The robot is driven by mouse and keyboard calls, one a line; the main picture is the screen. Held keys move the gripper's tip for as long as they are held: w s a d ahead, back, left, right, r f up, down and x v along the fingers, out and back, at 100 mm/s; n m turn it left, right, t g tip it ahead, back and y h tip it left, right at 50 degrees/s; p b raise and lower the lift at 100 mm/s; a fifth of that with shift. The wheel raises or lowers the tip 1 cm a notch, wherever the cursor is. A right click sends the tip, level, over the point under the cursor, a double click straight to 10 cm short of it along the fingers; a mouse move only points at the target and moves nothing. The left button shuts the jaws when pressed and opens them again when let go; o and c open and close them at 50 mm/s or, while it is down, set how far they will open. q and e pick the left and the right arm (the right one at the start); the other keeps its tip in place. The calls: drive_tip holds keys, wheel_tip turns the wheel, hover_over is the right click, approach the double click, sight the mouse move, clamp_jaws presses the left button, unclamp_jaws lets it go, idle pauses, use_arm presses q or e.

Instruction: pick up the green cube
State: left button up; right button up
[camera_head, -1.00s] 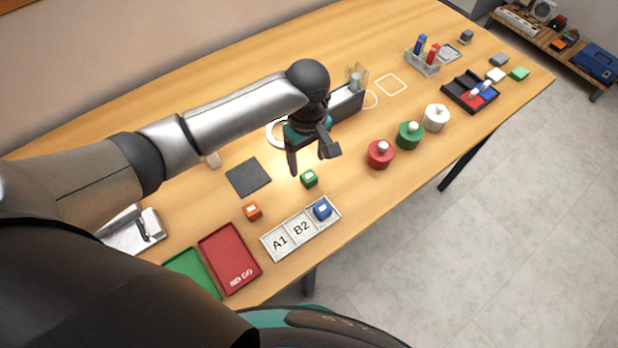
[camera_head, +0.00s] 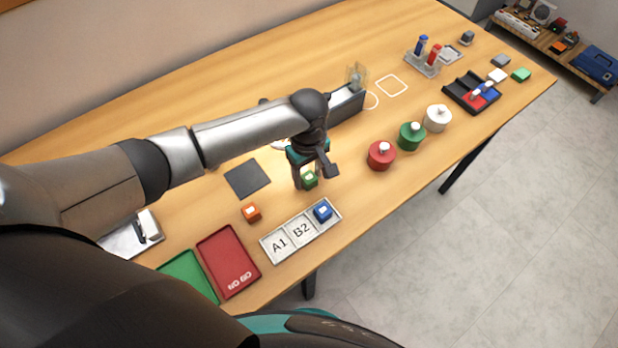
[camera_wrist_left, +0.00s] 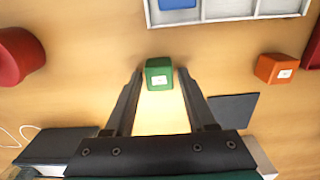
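The green cube (camera_head: 310,180), with a white label, sits on the wooden table. It also shows in the left wrist view (camera_wrist_left: 159,75), between the two fingertips. My left gripper (camera_head: 314,177) is open and low at the cube, with a finger on either side of it. In the left wrist view my left gripper (camera_wrist_left: 158,74) has its fingers spread, with narrow gaps to the cube. In the head view the fingers hide part of the cube. My right gripper is not in view.
An orange cube (camera_head: 252,213) and a dark square pad (camera_head: 247,179) lie to the left. A labelled tray (camera_head: 272,257) holding a blue cube (camera_head: 322,211) is in front. A red lidded pot (camera_head: 380,157) stands to the right. A red tray (camera_head: 228,262) lies front left.

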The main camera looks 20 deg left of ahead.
use_arm(q)
clamp_jaws()
idle(0.4)
